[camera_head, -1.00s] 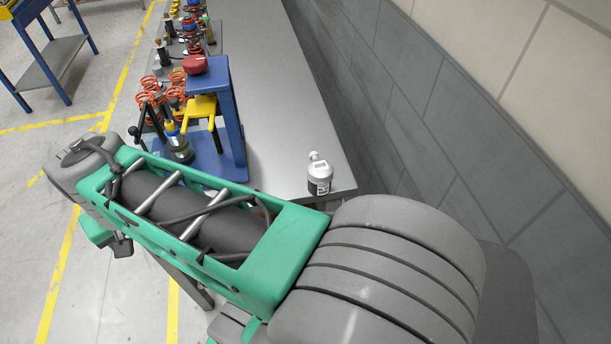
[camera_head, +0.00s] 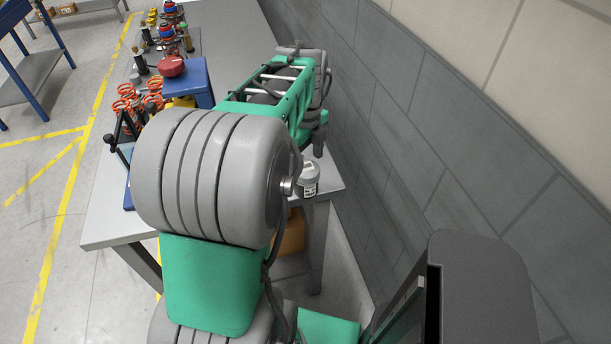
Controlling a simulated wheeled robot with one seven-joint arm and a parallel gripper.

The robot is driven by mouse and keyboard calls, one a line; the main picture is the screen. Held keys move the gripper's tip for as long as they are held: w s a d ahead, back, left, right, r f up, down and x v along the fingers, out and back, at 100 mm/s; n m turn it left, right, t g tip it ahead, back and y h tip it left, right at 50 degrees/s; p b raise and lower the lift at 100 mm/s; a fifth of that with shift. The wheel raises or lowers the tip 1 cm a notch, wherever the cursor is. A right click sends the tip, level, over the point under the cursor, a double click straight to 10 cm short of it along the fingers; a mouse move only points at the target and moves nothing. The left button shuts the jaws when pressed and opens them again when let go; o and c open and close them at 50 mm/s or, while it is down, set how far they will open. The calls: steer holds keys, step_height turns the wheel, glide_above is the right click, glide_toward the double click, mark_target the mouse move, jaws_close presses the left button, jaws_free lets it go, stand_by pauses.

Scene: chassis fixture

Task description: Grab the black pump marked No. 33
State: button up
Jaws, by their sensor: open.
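No pump marked No. 33 can be made out; no such number is readable. Small dark upright parts stand on the table's far left, one of them a black piece with a pale top (camera_head: 139,62), too small to identify. My arm reaches from the foreground over the table and hides much of its middle. My gripper cannot be made out; the arm's far end is near the wall side, and its links cover what lies beneath.
The grey table (camera_head: 108,208) runs along the grey wall (camera_head: 400,110). A blue-framed cart (camera_head: 35,65) is at far left.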

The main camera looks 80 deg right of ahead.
mark_target(306, 166)
step_height(306, 166, down, 4)
steer(key=shift+r, duration=0.25)
jaws_close()
stand_by(0.8)
